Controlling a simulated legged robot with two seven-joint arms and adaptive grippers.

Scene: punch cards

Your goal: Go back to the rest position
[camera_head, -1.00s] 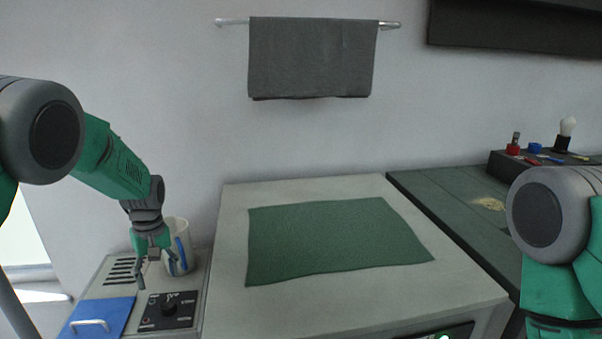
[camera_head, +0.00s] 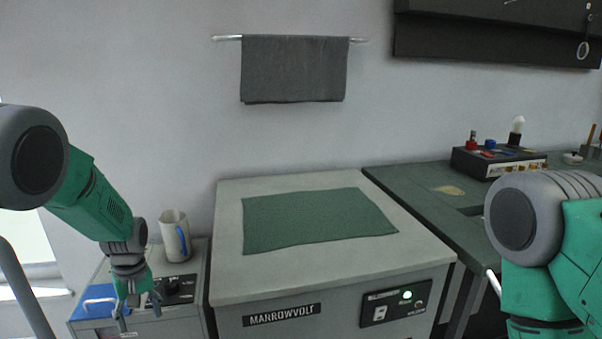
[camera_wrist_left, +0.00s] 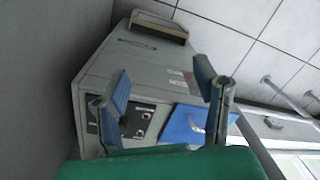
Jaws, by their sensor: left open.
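My left gripper (camera_head: 138,304) is open and empty in the head view, in front of the small grey cabinet at the lower left. In the left wrist view its two blue-padded fingers (camera_wrist_left: 165,95) stand apart, with nothing between them but the grey unit's side and black control panel behind. My right arm (camera_head: 545,245) comes in at the right edge of the head view; its gripper is out of the picture.
A grey MARROWVOLT machine (camera_head: 330,283) with a green cloth (camera_head: 310,220) fills the middle. A dark green bench (camera_head: 420,190) adjoins it on the right.

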